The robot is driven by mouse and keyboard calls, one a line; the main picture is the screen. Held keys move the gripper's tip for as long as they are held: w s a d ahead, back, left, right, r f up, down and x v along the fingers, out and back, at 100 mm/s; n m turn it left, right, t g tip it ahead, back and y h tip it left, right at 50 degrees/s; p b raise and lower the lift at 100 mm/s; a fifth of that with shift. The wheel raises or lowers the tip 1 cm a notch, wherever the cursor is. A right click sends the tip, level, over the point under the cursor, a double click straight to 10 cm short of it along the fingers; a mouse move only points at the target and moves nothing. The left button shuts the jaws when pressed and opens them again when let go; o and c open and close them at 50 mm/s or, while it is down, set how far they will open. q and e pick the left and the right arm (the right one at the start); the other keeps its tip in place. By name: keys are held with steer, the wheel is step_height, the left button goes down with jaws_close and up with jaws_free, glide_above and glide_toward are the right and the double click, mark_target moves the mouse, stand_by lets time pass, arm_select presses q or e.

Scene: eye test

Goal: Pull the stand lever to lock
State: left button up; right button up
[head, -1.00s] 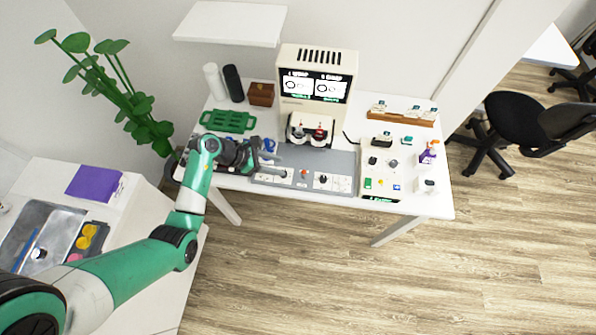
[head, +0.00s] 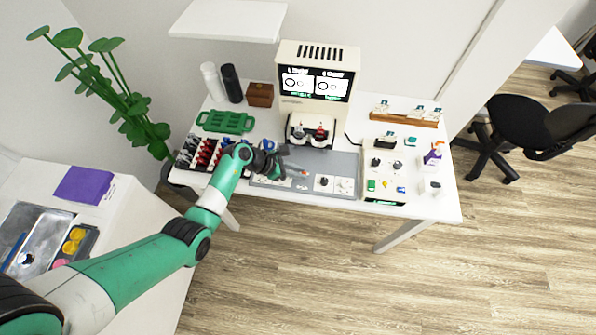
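A grey panel (head: 343,163) lies on the white table in front of the cream machine. I cannot tell for sure which control is the stand lever. The gripper hides part of the panel. My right gripper is not in view.
The cream machine (head: 318,58) with two screens stands behind the panel. A green tray (head: 225,121), a wooden box (head: 260,94) and two cylinders stand on the left. A control box (head: 385,165) stands right of the panel. A plant (head: 125,103) rises left of the table.

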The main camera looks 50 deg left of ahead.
arm_select(q)
jaws_close()
